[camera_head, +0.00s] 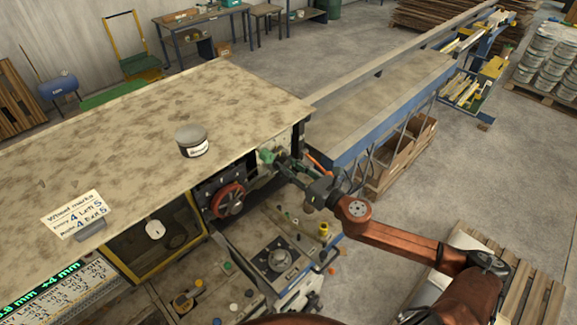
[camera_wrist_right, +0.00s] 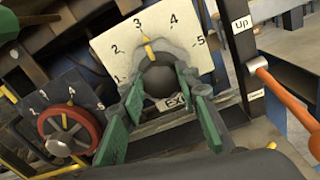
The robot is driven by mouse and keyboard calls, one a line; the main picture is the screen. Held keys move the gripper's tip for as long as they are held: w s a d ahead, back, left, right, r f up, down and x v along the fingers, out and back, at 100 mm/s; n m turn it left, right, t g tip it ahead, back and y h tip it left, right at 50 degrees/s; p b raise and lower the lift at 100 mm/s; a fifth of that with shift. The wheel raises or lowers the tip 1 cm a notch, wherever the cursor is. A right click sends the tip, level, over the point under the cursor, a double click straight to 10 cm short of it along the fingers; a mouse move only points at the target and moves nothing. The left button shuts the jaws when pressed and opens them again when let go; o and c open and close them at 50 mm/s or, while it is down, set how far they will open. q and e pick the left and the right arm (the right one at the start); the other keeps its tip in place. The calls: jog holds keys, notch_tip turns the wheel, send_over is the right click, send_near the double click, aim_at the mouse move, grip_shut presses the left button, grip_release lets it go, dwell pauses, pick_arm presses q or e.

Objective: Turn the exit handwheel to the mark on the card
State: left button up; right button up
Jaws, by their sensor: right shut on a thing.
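The card (camera_head: 75,213) lies on the machine top and reads "Wheel marks", with Exit 5. The exit handwheel (camera_wrist_right: 160,82) shows in the right wrist view as a dark round hub before a pale dial plate (camera_wrist_right: 110,45) numbered 1 to 5. A yellow pointer (camera_wrist_right: 148,48) above the hub points near 3. My right gripper (camera_wrist_right: 161,92) is shut on the exit handwheel, its green fingers on either side of it. In the head view the gripper (camera_head: 268,157) reaches under the machine top's right end, where the wheel is mostly hidden. My left gripper is out of view.
A red handwheel (camera_head: 228,200) with its own dial sits left of my gripper. An orange lever (camera_wrist_right: 285,98) beside an "Up" label stands close on the right in the wrist view. A control box (camera_head: 278,260) lies below.

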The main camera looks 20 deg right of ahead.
jog(key=shift+m, duration=0.3)
jog(key=m+p, duration=0.1)
jog(key=m, duration=0.2)
jog(key=shift+d+r+m+p, duration=0.1)
jog(key=shift+m+p, duration=0.25)
jog(key=shift+m, duration=0.05)
jog(key=m+p, duration=0.1)
jog(key=m, duration=0.2)
jog(key=shift+m, duration=0.3)
jog(key=m+p, duration=0.2)
jog(key=m, duration=0.2)
jog(key=shift+p, duration=0.3)
jog(key=shift+f+m+p, duration=0.2)
jog(key=shift+m+p, duration=0.55)
jog(key=shift+m, duration=1.05)
jog(key=o, duration=1.1)
jog(key=shift+o, duration=0.2)
